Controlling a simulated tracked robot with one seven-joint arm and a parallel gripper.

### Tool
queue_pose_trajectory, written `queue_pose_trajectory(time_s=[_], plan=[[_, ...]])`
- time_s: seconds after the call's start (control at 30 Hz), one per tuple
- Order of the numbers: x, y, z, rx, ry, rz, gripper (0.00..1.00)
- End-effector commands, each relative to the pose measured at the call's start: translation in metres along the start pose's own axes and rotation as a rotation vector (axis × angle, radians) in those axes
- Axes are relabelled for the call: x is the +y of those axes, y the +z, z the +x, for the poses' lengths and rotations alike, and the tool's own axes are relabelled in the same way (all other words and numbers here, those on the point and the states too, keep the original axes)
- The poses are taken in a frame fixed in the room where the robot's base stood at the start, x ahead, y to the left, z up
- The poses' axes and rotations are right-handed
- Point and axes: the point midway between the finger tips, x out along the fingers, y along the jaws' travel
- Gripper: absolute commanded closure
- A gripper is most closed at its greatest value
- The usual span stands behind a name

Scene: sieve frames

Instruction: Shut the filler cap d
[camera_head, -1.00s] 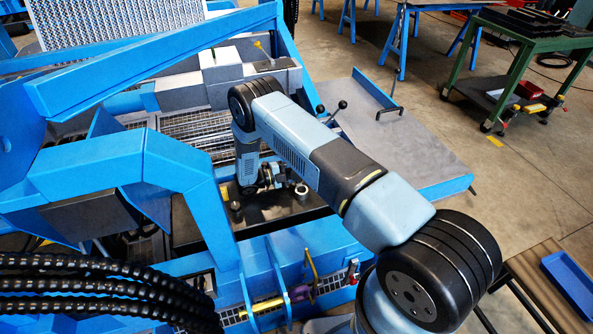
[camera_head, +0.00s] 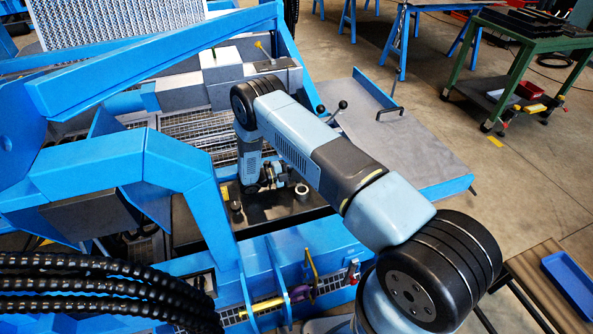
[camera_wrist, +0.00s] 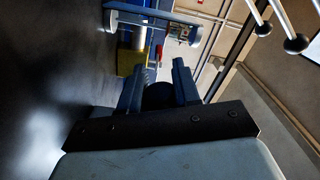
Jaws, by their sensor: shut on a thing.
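My gripper (camera_wrist: 158,70) is in the lower middle of the wrist view, its two dark fingers on either side of a dark rounded thing (camera_wrist: 158,96). It is shut on this thing, which I take to be filler cap d; no letter is legible. In the head view my wrist hangs low over a dark panel (camera_head: 275,213) inside the blue frame. Small fittings stand near it: a dark post (camera_head: 235,205) on the left and a grey cylinder (camera_head: 301,194) on the right. Neither can be identified as part of cap d. The fingertips are too small to make out there.
Blue beams (camera_head: 120,172) stand left of my arm. A blue front rail (camera_head: 285,258) lies nearer. A lever with black knobs (camera_head: 331,112) rises behind my forearm. The wrist view shows ball-ended rods (camera_wrist: 297,45) at upper right and a pale bar (camera_wrist: 155,20) ahead.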

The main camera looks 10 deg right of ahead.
Motion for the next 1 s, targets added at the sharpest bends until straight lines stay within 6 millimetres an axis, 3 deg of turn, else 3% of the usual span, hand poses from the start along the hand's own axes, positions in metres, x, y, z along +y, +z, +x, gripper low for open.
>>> queue_pose_trajectory(time_s=[0.03,0.47,1.0], plan=[[0.003,0.002,-0.013,-0.003,0.002,-0.004,0.98],[0.001,-0.008,0.005,0.006,0.003,0.117,0.99],[-0.005,-0.032,0.004,0.006,0.000,0.605,0.99]])
